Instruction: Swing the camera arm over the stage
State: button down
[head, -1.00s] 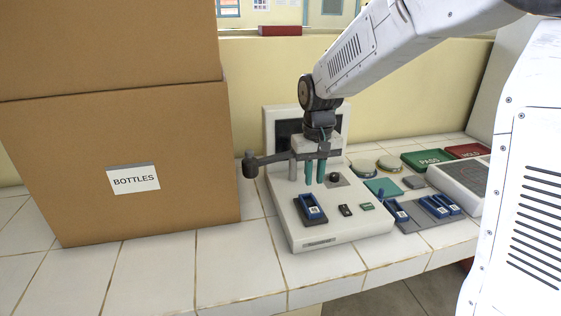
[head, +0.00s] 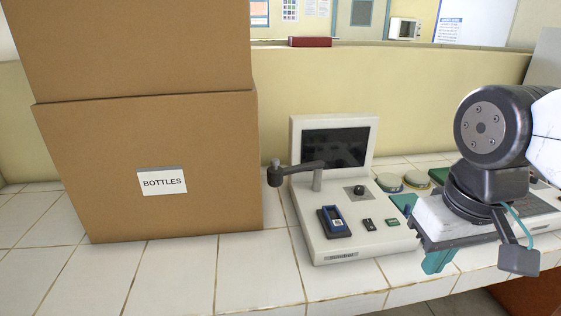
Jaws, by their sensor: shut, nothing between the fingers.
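Stacked cardboard boxes, the lower labelled BOTTLES (head: 100,190), stand close left of the camera head. A dark screen (head: 335,147) rises behind the arm. A knob (head: 359,190) and small buttons sit to the right. White tiles (head: 180,280) in front are clear.

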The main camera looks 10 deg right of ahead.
aim_at(275, 174)
jog(key=k, duration=0.6)
jog(key=u, duration=0.65)
jog(key=i, duration=1.2)
jog(key=z, duration=0.65)
